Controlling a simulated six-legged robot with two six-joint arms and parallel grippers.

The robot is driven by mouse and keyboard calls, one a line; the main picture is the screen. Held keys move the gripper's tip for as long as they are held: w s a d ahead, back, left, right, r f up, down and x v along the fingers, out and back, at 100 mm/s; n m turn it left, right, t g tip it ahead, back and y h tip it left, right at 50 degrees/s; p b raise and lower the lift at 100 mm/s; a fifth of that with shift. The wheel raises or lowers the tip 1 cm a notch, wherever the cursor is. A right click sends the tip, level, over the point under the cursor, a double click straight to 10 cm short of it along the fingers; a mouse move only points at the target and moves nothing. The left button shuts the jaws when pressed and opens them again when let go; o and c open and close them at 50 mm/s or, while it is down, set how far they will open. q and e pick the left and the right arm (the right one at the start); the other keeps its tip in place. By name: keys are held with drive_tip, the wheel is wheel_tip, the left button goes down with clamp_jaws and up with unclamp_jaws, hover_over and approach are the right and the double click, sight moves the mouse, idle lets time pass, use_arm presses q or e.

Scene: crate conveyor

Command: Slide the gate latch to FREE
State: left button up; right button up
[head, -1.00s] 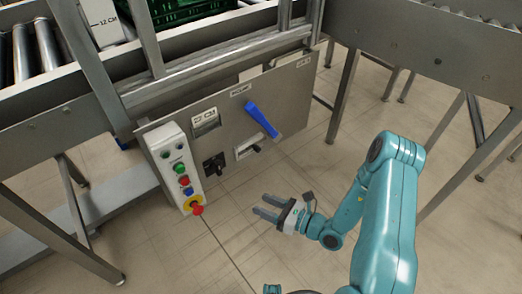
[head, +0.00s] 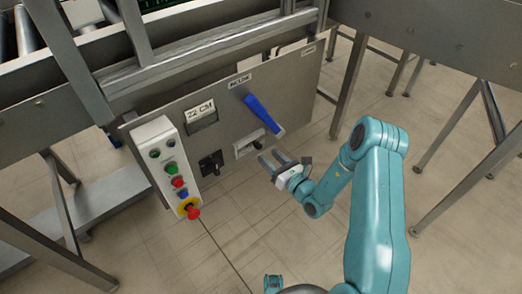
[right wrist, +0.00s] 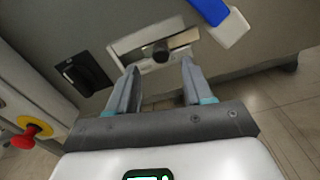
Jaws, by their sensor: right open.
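The gate latch (head: 248,146) is a pale slotted plate with a dark knob low on the grey panel, left of the blue lever's lower end. The right wrist view shows its dark round knob (right wrist: 160,52) in the slot, ahead of the gap between my fingers. I cannot read any marking beside it. My right gripper (head: 270,156) is open and empty, just in front of and below the latch. Its fingers (right wrist: 159,80) point at the panel and appear apart from the knob.
A blue lever (head: 262,114) hangs right of and above the latch. A black switch (head: 211,163) sits left of it. Further left is a button box (head: 167,160) with a red emergency knob (head: 192,212). A display (head: 201,114) sits above. Conveyor legs (head: 349,85) stand to the right.

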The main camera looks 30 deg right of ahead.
sight(260, 148)
drive_tip(key=w, duration=0.2)
drive_tip(key=w+b, duration=0.1)
drive_tip(key=w, duration=0.2)
drive_tip(key=shift+w+a, duration=0.2)
drive_tip(key=shift+w, duration=0.1)
clamp_jaws()
